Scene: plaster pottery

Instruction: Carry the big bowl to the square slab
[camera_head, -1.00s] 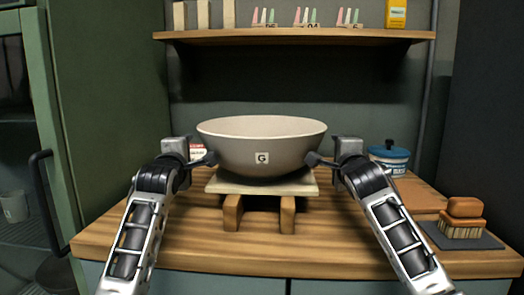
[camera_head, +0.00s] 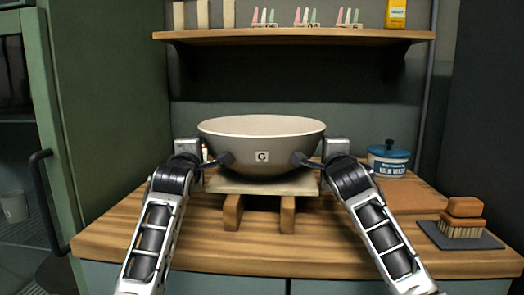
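The big bowl (camera_head: 262,137) is grey-beige and upright, with a small "G" label on its front. It sits on or just above a pale square slab (camera_head: 240,187), which rests on wooden blocks (camera_head: 287,213); I cannot tell if there is a gap. My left gripper (camera_head: 224,160) has its dark fingertips at the bowl's left side. My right gripper (camera_head: 302,160) has its fingertips at the bowl's right side. Both appear to touch the outer wall. Whether the fingers are open or shut is too small to tell.
A blue-lidded jar (camera_head: 388,160) and a brown board (camera_head: 415,196) stand at the right. A brush (camera_head: 462,229) lies on a dark mat (camera_head: 436,235). A shelf (camera_head: 300,36) hangs above. A red-and-white item is mostly hidden behind my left gripper.

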